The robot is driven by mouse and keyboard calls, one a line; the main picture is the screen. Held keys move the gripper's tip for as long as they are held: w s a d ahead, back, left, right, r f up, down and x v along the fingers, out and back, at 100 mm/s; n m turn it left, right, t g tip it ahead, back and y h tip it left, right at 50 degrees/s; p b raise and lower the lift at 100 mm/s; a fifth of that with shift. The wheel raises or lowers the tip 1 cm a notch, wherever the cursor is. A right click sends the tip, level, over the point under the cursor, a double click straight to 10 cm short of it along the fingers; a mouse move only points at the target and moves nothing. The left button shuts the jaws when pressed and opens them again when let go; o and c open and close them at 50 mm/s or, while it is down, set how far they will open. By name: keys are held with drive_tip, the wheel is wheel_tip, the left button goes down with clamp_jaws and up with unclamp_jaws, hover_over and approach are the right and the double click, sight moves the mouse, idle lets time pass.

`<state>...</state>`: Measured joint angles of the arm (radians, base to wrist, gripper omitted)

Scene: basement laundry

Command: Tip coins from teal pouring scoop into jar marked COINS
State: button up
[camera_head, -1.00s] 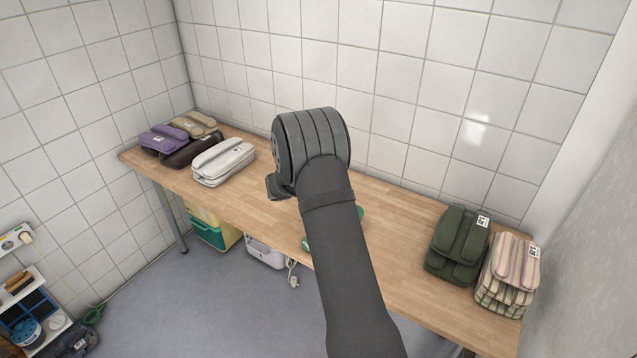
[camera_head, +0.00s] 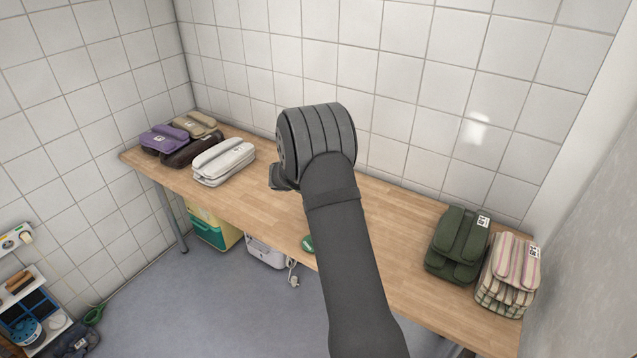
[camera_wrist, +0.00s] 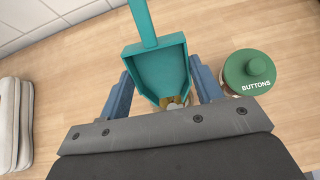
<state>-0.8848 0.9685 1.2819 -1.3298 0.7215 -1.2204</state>
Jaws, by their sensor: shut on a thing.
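A teal pouring scoop (camera_wrist: 157,66) is in the middle of the wrist view, between the two blue fingers of my gripper (camera_wrist: 160,85), which is shut on it. Its handle (camera_wrist: 146,22) points to the top of the picture. Some brownish-gold coins (camera_wrist: 175,102) show at the scoop's lower end, close to the gripper body. A small pale edge shows beside the coins; I cannot tell what it belongs to. No jar marked COINS can be read in either view. In the head view my arm hides the scoop.
A jar with a green lid marked BUTTONS (camera_wrist: 248,72) stands right of the scoop. Folded cloth-like bundles lie at the wooden table's (camera_head: 258,203) left end, including a white one (camera_head: 224,162). Dark green (camera_head: 458,245) and striped ones (camera_head: 510,275) lie at its right end.

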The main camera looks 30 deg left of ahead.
drive_tip(key=shift+w+r+g, duration=0.1)
drive_tip(key=shift+r+g, duration=0.25)
drive_tip(key=shift+g, duration=0.65)
drive_tip(key=shift+s+r+g, duration=0.1)
drive_tip(key=shift+r+g, duration=0.25)
drive_tip(key=shift+g, duration=0.65)
drive_tip(key=shift+w+r+g, duration=0.1)
drive_tip(key=shift+r+g, duration=0.25)
drive_tip(key=shift+g, duration=0.65)
drive_tip(key=g, duration=0.2)
drive_tip(key=r+g, duration=0.1)
drive_tip(key=g, duration=0.1)
drive_tip(key=shift+r, duration=0.1)
drive_tip(key=shift+r+g+y, duration=0.15)
drive_tip(key=shift+g+y, duration=0.15)
drive_tip(key=shift+g, duration=0.2)
